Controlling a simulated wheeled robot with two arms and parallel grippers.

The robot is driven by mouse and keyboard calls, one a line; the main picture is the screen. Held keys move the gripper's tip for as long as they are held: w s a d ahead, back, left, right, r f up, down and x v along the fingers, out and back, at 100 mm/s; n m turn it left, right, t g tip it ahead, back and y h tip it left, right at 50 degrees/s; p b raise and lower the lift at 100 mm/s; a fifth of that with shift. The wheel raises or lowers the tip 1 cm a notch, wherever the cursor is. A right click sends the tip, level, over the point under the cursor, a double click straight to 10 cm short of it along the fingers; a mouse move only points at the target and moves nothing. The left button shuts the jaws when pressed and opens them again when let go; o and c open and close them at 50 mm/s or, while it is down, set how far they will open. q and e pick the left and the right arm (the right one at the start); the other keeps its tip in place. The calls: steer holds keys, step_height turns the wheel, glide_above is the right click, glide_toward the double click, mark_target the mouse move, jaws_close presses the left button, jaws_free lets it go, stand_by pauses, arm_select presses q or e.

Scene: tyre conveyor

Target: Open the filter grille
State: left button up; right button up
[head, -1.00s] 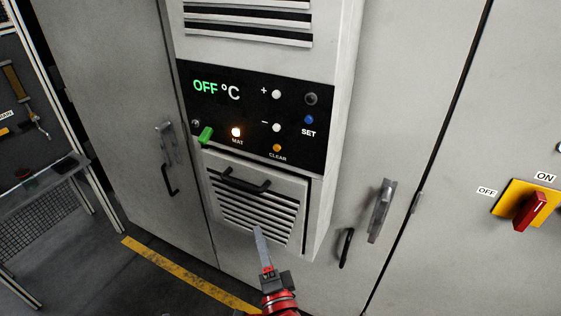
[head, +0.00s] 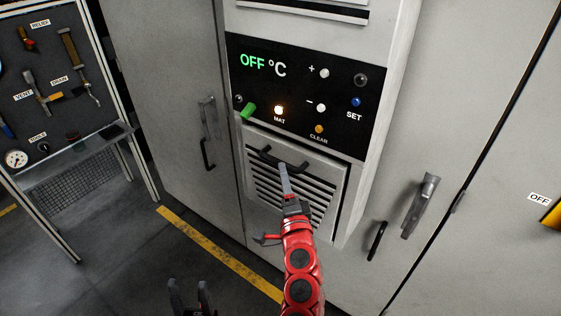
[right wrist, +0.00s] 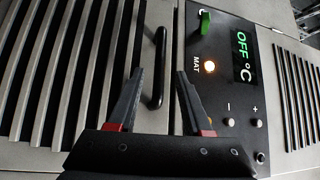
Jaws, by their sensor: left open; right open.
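The filter grille (head: 326,192) is a slatted grey panel below the control panel, and it looks shut. It fills the left of the right wrist view (right wrist: 62,60). Its black bar handle (head: 268,156) runs along its top edge. My right gripper (head: 283,168) is in front of the grille, its tip close to the handle. In the right wrist view the open fingers (right wrist: 160,75) are on either side of the handle's line, with the handle (right wrist: 158,60) unclasped between them. My left gripper (head: 190,290) is open and empty, low over the floor at the bottom edge.
The control panel (head: 300,90) has a green knob (head: 248,111) at its lower left. Cabinet door handles flank the grille, at left (head: 207,130) and right (head: 420,205). A tool board (head: 60,85) stands far left. Floor before the cabinet is clear.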

steer(key=shift+p+x, duration=0.7)
steer(key=shift+x, duration=1.9)
steer(key=shift+a+f, duration=0.1)
jaws_close()
